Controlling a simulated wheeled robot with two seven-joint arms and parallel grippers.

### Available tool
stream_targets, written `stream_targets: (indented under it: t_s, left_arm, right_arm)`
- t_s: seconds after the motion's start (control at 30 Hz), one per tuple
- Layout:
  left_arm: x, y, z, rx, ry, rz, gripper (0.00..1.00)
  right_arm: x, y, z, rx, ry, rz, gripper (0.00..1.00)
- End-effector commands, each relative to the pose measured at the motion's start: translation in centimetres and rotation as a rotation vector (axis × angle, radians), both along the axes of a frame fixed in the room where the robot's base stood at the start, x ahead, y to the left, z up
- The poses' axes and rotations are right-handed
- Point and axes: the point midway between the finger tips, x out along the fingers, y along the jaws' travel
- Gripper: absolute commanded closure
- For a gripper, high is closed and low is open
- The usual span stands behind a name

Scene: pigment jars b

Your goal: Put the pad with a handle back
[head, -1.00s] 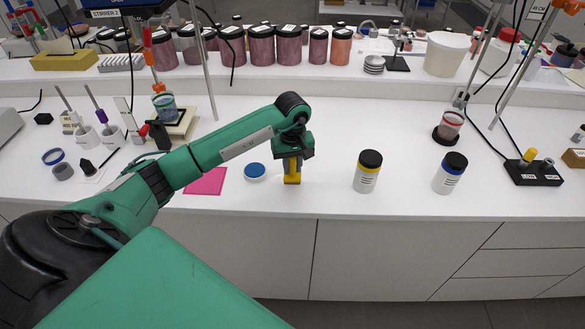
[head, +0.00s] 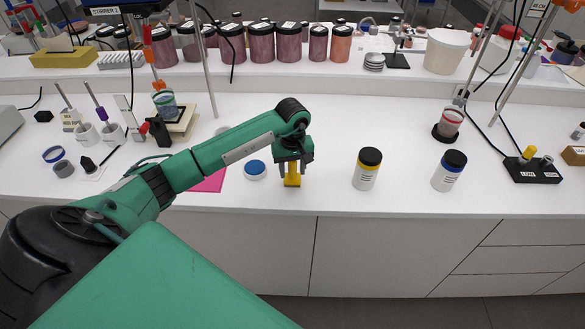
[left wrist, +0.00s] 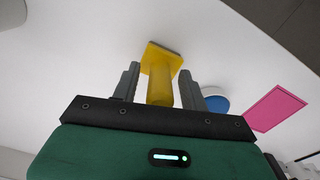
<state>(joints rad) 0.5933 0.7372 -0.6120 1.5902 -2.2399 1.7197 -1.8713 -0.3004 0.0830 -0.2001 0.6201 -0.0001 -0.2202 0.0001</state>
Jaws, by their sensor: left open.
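The yellow pad with a handle (head: 291,181) stands upright on the white bench near its front edge, just right of the blue disc. In the left wrist view its square base (left wrist: 163,55) and round handle show fully. My left gripper (head: 292,170) is over it, pointing down and open. One finger stands on each side of the handle, with a gap on both sides in the left wrist view. My right gripper is in neither view.
A blue-topped disc (head: 255,169) and a pink square (head: 212,181) lie left of the pad, the square partly behind my arm. A yellow-banded jar (head: 366,170) and a blue-banded jar (head: 449,172) stand to the right. Bench between pad and jars is clear.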

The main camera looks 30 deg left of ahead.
Motion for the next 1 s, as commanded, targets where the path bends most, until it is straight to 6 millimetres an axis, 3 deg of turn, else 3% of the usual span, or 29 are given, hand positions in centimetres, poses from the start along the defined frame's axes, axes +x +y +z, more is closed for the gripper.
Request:
stream_targets:
  t_s: [0.07, 0.17, 0.63, 1.0]
  left_arm:
    - [0.0, 0.0, 0.5, -0.001, -0.001, 0.001, 0.56]
    - [0.1, 0.1, 1.7, 0.002, -0.005, -0.001, 0.56]
    - [0.1, 0.0, 10.2, 0.001, -0.004, 0.000, 0.56]
    - [0.0, 0.0, 12.2, 0.000, 0.000, 0.000, 0.56]
  right_arm:
    - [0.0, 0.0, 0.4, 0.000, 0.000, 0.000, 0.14]
    - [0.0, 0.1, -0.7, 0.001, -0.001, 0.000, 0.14]
    - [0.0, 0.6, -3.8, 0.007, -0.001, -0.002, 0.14]
    - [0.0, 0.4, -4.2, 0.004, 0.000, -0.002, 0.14]
